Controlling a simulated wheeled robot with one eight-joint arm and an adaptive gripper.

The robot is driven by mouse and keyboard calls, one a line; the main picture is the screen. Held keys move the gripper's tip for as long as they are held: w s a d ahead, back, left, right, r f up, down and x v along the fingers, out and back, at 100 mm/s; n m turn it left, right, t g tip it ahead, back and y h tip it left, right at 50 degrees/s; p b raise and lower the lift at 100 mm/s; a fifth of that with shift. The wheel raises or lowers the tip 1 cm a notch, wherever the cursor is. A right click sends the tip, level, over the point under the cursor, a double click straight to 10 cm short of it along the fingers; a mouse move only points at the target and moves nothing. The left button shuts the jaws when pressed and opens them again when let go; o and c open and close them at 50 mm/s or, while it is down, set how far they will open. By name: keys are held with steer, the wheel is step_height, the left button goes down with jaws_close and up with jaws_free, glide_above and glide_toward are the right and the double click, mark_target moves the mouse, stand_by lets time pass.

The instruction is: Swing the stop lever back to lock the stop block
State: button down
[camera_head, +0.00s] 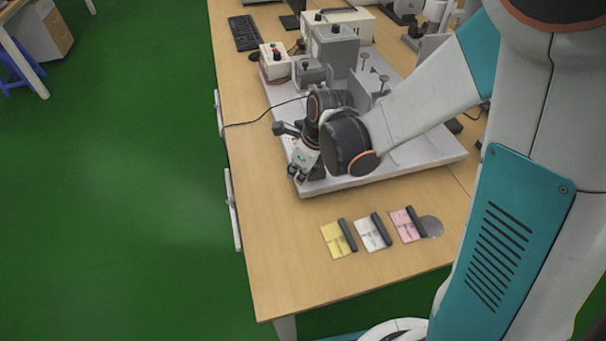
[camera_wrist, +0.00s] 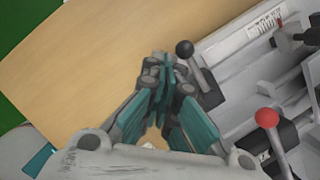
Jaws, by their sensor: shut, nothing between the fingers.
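My gripper (camera_wrist: 163,66) is shut and empty in the wrist view, with its fingertips at the left edge of the grey machine. A lever with a black ball knob (camera_wrist: 185,48) stands just right of the fingertips; I cannot tell whether they touch. A second lever with a red ball knob (camera_wrist: 266,117) is farther right, on a black mount. I cannot tell for certain which one is the stop lever, and I cannot pick out the stop block. In the head view my gripper (camera_head: 298,173) is low over the near left corner of the white base plate (camera_head: 350,183).
The wooden table (camera_head: 290,270) is bare at the near left. Yellow (camera_head: 337,240), white (camera_head: 372,234) and pink (camera_head: 405,224) pads lie in front of the plate.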

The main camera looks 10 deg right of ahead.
steer(key=shift+w+a, duration=0.15)
steer(key=shift+w, duration=0.1)
stand_by(0.6)
